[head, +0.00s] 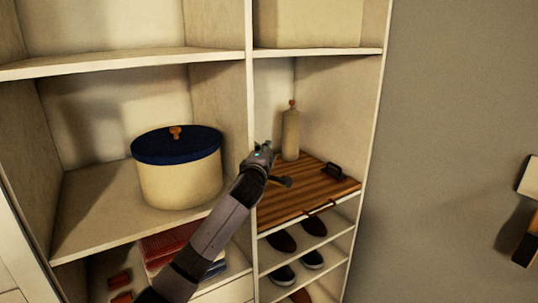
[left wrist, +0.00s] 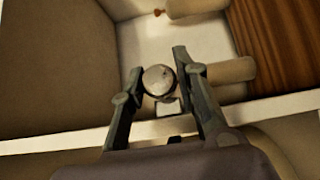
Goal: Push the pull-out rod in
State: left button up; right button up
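My left gripper (head: 264,150) reaches up to the front edge of the upright divider, between the left shelf and the wooden board. In the left wrist view the gripper (left wrist: 158,63) has its fingers apart. A round, pale metallic knob (left wrist: 159,80) shows between them, seemingly the end of the pull-out rod. A gap shows on the left; I cannot tell whether the right finger touches it. The rest of the rod is not clear. In the head view my gripper hides the knob. My right gripper is not in view.
A round box with a blue lid (head: 178,165) stands on the left shelf. Shoes (head: 283,241) lie below.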

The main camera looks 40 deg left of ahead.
pick_arm(q)
jog(key=o, duration=0.3)
jog(key=shift+w, duration=0.1)
jog(key=shift+d, duration=0.1)
jog(key=shift+s, duration=0.2)
jog(key=shift+s+d+f, duration=0.1)
jog(key=shift+s+d, duration=0.05)
jog(key=shift+s, duration=0.1)
jog(key=v, duration=1.1)
jog(key=shift+s, duration=0.15)
